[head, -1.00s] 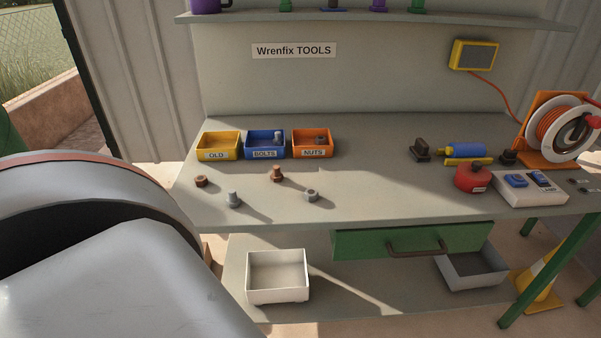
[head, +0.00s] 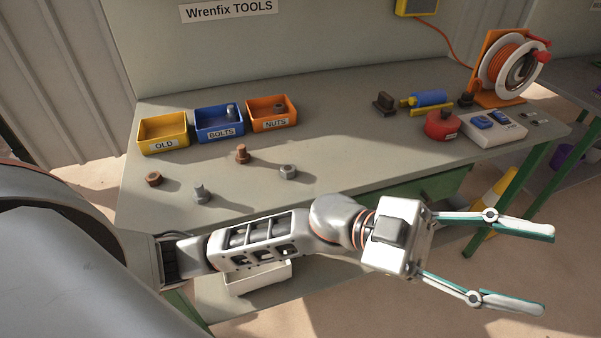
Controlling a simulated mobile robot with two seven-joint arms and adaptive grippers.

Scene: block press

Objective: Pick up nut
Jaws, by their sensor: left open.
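A grey nut (head: 288,172) lies on the bench top, right of a rusty bolt (head: 242,154). A rusty nut (head: 153,179) lies at the left, with a grey bolt (head: 200,194) standing beside it. The orange NUTS bin (head: 272,123) has a dark nut (head: 279,107) in it. My left gripper (head: 545,270) is open and empty, its two fingers pointing right, in front of the bench and to the right of the loose nuts. My right gripper is not in view.
A blue BOLTS bin (head: 221,133) and a yellow OLD bin (head: 163,146) stand beside the NUTS bin. A red round object (head: 442,125), a white switch box (head: 492,128) and a cable reel (head: 512,70) stand at the right. The bench middle is clear.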

